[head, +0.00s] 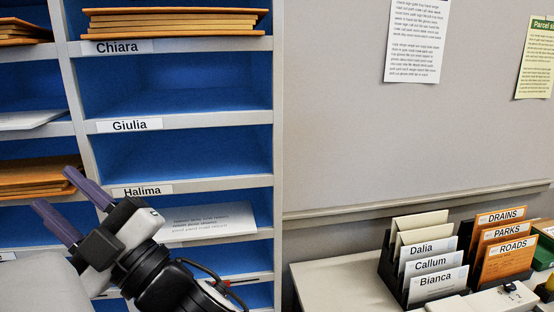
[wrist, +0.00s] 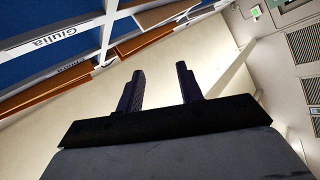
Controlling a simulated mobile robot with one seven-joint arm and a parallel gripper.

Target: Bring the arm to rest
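My gripper (head: 66,202) is at the lower left of the head view, in front of the pigeonhole shelf (head: 277,130). Its two purple fingers stand apart with nothing between them. In the wrist view the gripper (wrist: 161,88) also shows open and empty, with the wall and ceiling beyond the fingers and the shelf tilted at the upper left. My arm hides part of the lower compartments.
The compartment above the Giulia label (head: 130,125) is empty. A white letter (head: 208,222) lies below the Halima label (head: 142,190). Brown envelopes (head: 175,22) lie above the Chiara label. A black file sorter (head: 390,268) with named cards stands on the counter (head: 325,285) at right.

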